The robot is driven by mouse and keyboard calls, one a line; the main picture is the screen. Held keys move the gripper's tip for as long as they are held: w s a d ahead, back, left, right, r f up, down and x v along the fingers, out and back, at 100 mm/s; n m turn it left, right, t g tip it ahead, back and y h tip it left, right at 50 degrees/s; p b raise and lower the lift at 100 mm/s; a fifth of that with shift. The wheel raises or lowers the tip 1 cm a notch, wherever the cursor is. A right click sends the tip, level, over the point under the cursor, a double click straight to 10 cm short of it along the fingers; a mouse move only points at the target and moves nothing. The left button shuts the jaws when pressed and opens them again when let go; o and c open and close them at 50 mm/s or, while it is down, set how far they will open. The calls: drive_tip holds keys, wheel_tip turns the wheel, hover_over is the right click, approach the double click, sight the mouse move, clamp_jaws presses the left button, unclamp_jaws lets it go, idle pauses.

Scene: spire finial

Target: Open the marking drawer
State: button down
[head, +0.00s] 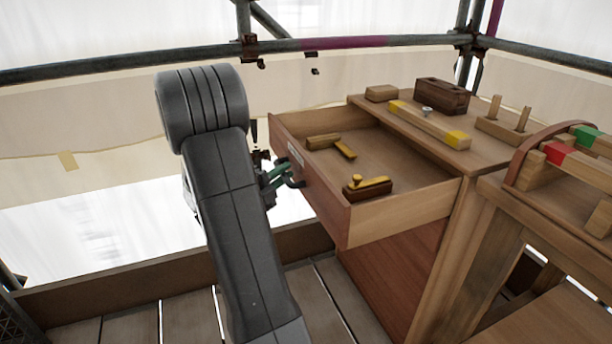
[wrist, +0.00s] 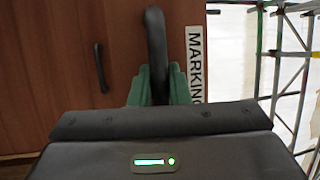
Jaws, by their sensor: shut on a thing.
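The marking drawer (head: 400,216) stands pulled far out of the wooden cabinet in the head view, with its inside showing. Several small wooden tools lie in it, among them a dark block with a yellow top (head: 367,188) and a wooden piece with a yellow end (head: 330,144). In the wrist view, a white label (wrist: 196,65) reading "MARKIN", its end cut off, is on the drawer front. My gripper (wrist: 158,85), with green fingers, is shut on the dark drawer handle (wrist: 156,40). In the head view my gripper (head: 278,176) is at the drawer front, partly hidden by my arm.
A second dark handle (wrist: 100,68) is on the cabinet front beside the drawer. On the cabinet top lie a yellow-ended bar (head: 430,124), a dark block (head: 441,95) and a two-peg stand (head: 504,122). Scaffold pipes (head: 380,41) run behind. Plank floor lies in front.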

drive_tip(key=shift+s+a+b, duration=0.2)
drive_tip(key=shift+s+a, duration=0.15)
drive_tip(key=shift+a, duration=0.6)
drive_tip(key=shift+s+a+b, duration=0.15)
drive_tip(key=shift+s+a, duration=0.15)
drive_tip(key=shift+a, duration=0.6)
drive_tip(key=c, duration=1.4)
unclamp_jaws()
drive_tip(key=shift+o, duration=0.2)
drive_tip(key=p+v, duration=0.2)
drive_tip(key=v, duration=1.1)
drive_tip(key=shift+s+a, duration=0.25)
drive_tip(key=shift+a, duration=0.05)
drive_tip(key=shift+f, duration=0.15)
